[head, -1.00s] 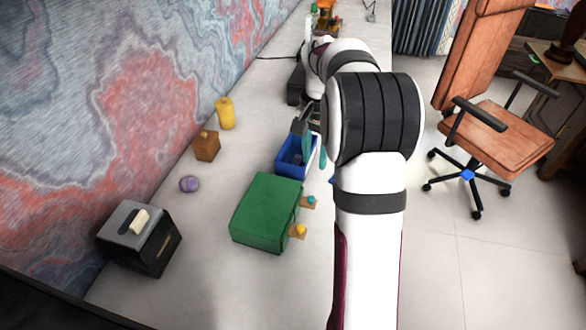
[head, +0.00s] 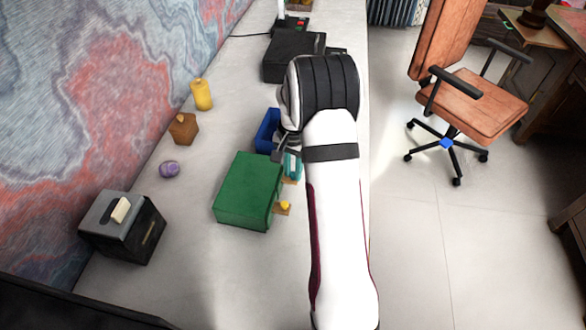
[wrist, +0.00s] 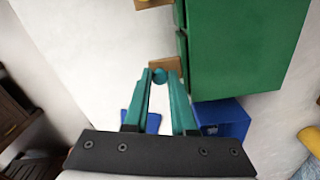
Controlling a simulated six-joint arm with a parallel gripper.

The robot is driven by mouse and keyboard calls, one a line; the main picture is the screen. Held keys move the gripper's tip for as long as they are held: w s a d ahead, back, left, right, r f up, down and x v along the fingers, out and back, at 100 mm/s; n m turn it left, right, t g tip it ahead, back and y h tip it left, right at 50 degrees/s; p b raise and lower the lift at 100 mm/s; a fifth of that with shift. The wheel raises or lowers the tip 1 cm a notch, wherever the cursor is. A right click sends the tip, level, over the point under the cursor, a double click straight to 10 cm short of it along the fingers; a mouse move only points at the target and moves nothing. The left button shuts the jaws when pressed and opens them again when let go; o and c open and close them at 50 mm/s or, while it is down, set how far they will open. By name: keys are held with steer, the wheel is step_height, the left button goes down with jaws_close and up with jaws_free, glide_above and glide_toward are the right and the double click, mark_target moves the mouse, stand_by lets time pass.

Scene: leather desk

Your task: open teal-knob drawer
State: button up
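The green drawer cabinet (head: 248,190) stands on the desk. Its brown drawer fronts face right in the head view. The teal knob (wrist: 159,75) sits on one brown drawer front (wrist: 166,63) in the wrist view. My gripper (wrist: 159,74) has teal fingers and is open, with one fingertip on each side of the teal knob. A small gap seems to show around the knob; contact is not clear. In the head view my gripper (head: 291,165) hides the teal knob, and the yellow knob (head: 286,205) shows on the nearer drawer.
A blue bin (head: 266,130) stands just beyond the cabinet. To the left are a tissue box (head: 122,228), a purple object (head: 169,169), a brown block (head: 184,129) and a yellow bottle (head: 202,95). A black box (head: 293,56) stands farther back.

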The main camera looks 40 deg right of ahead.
jaws_close()
stand_by(1.0)
